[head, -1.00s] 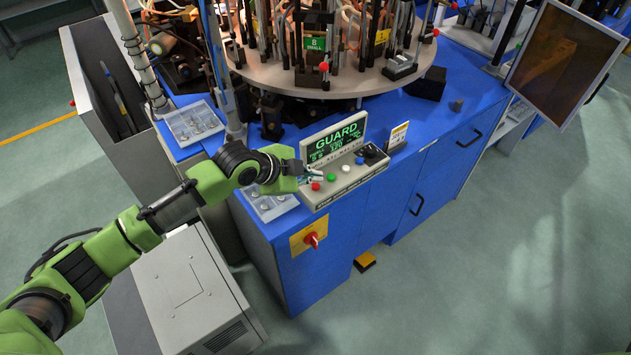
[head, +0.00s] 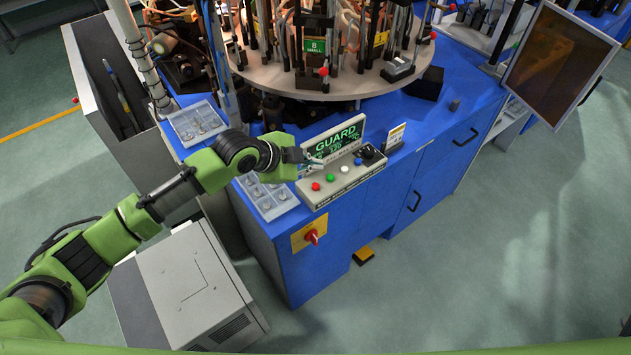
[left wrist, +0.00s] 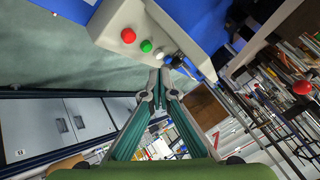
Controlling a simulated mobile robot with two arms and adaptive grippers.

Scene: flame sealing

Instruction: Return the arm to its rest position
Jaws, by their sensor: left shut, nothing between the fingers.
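My left arm comes in from the left in the head view. Its gripper (head: 310,160) is over the left part of the control panel (head: 344,185), in front of the lower left of the GUARD display (head: 336,142). In the left wrist view the left gripper (left wrist: 158,76) has its two fingers together at the tips, with nothing between them. The panel (left wrist: 140,22) with red, green and white buttons shows beyond the fingertips. I cannot tell the exact gap between fingertips and panel. My right gripper is not in view.
A round machine table (head: 300,82) with dark fixtures stands behind the panel. Clear trays (head: 196,122) of small parts lie on the blue bench. A grey cabinet (head: 185,285) stands below my arm. A monitor (head: 560,62) is at right. The floor at lower right is clear.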

